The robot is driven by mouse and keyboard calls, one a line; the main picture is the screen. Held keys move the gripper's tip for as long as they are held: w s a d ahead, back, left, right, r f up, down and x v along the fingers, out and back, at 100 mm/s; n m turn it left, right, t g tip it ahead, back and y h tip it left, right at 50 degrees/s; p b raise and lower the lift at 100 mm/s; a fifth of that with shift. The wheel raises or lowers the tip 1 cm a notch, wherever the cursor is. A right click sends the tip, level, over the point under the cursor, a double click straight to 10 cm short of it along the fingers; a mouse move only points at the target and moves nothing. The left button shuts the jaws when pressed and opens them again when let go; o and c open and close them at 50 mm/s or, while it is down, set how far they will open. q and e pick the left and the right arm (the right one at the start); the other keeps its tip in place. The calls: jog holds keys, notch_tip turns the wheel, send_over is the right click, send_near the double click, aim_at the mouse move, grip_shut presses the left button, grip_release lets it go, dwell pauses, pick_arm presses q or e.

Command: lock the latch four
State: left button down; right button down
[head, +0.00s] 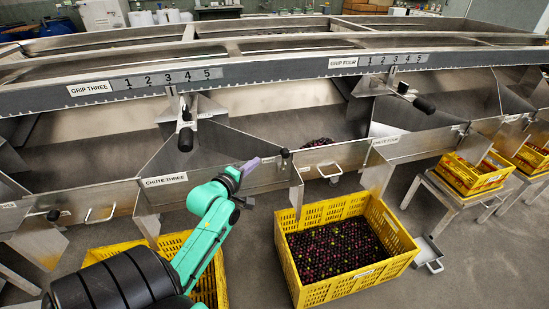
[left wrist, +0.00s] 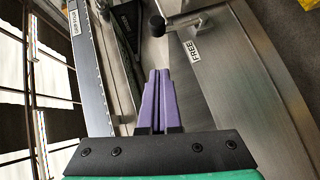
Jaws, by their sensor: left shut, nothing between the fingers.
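A latch with a black knob (head: 285,153) sits on the steel front wall, between the plates reading CHUTE THREE (head: 165,180) and CHUTE FOUR (head: 385,140). In the left wrist view its black knob (left wrist: 157,25) stands ahead of my fingertips, near a white label reading FREE (left wrist: 192,50). No number shows on this latch. Another black-knobbed latch (head: 462,130) sits further right. My left gripper (head: 252,165) has purple fingers, shut and empty, just left of the nearer knob and apart from it. The closed fingers also show in the left wrist view (left wrist: 159,100). My right gripper is not visible.
A yellow crate of dark fruit (head: 402,245) stands below the wall, with another yellow crate (head: 110,250) behind my arm. A wire handle (head: 329,171) protrudes from the wall. Black-handled levers (head: 185,140) hang under the numbered rail (head: 290,66).

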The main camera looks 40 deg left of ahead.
pick_arm(q)
jog(key=w+d+f+b, duration=0.1)
jog(key=w+f, duration=0.1)
jog(key=w, duration=0.7)
jog(key=shift+f, duration=0.1)
